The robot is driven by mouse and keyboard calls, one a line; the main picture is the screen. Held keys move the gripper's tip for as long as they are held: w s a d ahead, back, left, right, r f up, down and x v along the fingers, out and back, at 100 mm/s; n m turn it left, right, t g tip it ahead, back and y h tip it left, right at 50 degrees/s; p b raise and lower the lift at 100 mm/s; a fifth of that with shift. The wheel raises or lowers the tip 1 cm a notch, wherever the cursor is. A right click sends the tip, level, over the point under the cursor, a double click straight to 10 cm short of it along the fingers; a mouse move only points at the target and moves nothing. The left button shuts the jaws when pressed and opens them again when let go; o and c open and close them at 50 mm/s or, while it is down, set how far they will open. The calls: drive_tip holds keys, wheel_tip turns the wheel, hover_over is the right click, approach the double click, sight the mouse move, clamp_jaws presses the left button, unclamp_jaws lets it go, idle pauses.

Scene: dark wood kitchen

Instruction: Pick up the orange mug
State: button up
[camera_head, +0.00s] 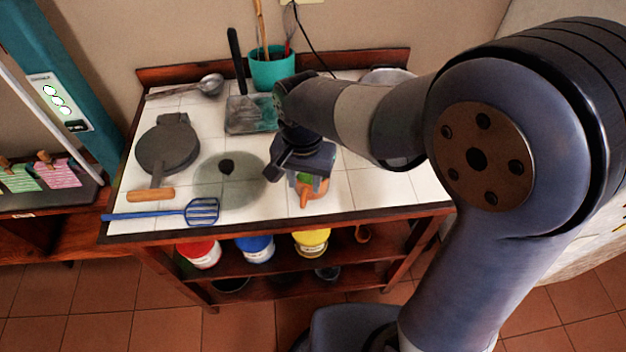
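The orange mug (310,190) stands on the white tiled top near its front edge, with its handle (304,200) toward the front. Something green shows at its upper part. My gripper (302,168) is right above and behind the mug and hides part of it. The fingers are mostly hidden by the gripper body, so I cannot tell whether they are open or whether they touch the mug.
On the tiled top (350,200), a glass lid (232,190), a blue spatula (200,211) and a dark round iron (168,150) lie left of the mug. A ladle (208,84), a square pan (246,115) and a teal utensil pot (272,70) are behind. Tiles right of the mug are clear.

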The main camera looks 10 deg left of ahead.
sight(303, 196)
wheel_tip(303, 196, down, 2)
drive_tip(key=f, duration=0.4)
drive_tip(key=shift+s+a+p, duration=0.15)
drive_tip(key=shift+s+p, duration=0.2)
drive_tip(key=shift+p, duration=0.05)
drive_tip(key=shift+f, duration=0.65)
clamp_jaws()
